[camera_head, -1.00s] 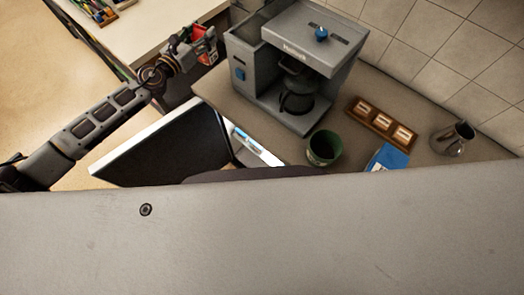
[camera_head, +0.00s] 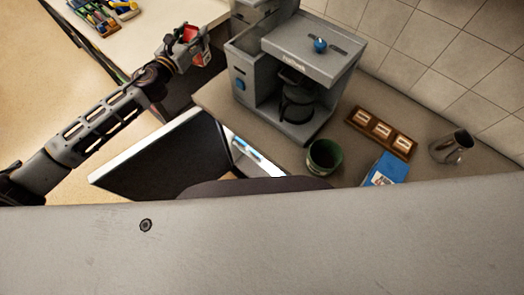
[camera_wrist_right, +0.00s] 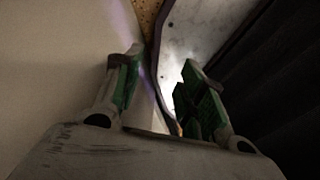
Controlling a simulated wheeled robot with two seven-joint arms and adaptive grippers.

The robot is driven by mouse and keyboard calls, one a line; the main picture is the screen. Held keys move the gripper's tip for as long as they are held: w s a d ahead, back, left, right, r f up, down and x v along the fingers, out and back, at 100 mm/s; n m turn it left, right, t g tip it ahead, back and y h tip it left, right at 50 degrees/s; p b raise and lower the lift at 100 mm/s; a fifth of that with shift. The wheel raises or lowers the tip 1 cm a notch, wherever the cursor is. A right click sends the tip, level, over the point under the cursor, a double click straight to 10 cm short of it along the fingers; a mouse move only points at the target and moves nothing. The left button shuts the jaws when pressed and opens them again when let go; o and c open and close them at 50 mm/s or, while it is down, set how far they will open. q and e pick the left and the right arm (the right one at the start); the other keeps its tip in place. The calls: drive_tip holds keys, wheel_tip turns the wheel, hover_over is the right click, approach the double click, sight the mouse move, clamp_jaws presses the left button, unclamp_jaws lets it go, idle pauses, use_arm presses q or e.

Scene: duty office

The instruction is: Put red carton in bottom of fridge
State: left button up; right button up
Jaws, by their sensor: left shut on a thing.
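My left gripper (camera_head: 186,50) is shut on the red carton (camera_head: 190,34), at the upper left of the head view. The gripper hides part of the carton. It is held above and beyond the fridge door, left of the coffee machine. The fridge door (camera_head: 160,158) stands open below my left arm, its dark side showing. A bright strip of the fridge interior (camera_head: 254,157) shows beside the door; the bottom of the fridge is hidden. My right gripper (camera_wrist_right: 158,80) is open in the right wrist view, with the edge of a pale panel (camera_wrist_right: 182,45) seen between its green-padded fingers.
A grey coffee machine (camera_head: 310,50) stands on the counter (camera_head: 222,100). A green cup (camera_head: 324,157), a blue box (camera_head: 387,170), a wooden holder (camera_head: 381,132) and a metal jug (camera_head: 452,147) stand nearby. A pale table (camera_head: 150,40) lies at the upper left.

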use_arm(q)
drive_tip(key=shift+n+t+y, duration=0.3)
drive_tip(key=shift+n+y, duration=0.3)
drive_tip(key=shift+y, duration=0.1)
drive_tip(key=shift+w+a+r, duration=0.1)
drive_tip(key=shift+a+r, duration=0.15)
drive_tip(key=shift+r, duration=0.45)
drive_tip(key=shift+s+a+r, duration=0.1)
drive_tip(key=shift+a+r, duration=0.15)
drive_tip(key=shift+r, duration=0.4)
drive_tip(key=shift+w+a+r, duration=0.1)
drive_tip(key=shift+a+r, duration=0.15)
drive_tip(key=shift+r, duration=0.45)
drive_tip(key=r, duration=0.1)
drive_tip(key=r+y, duration=0.1)
drive_tip(key=a+r+n+y, duration=0.1)
drive_tip(key=shift+s+a+r+t, duration=0.1)
drive_tip(key=shift+s+r+t, duration=0.1)
drive_tip(key=shift+s+t, duration=0.15)
drive_tip(key=s+a+f+n+y, duration=0.1)
drive_tip(key=s+f+y, duration=0.1)
drive_tip(key=s+f, duration=0.6)
drive_tip(key=s+a+f+n+y, duration=0.1)
drive_tip(key=s+f+n+y, duration=0.1)
drive_tip(key=s+f, duration=0.7)
drive_tip(key=shift+s+a+f+b, duration=0.25)
drive_tip(key=shift+s+f+b, duration=0.05)
drive_tip(key=shift+f, duration=4)
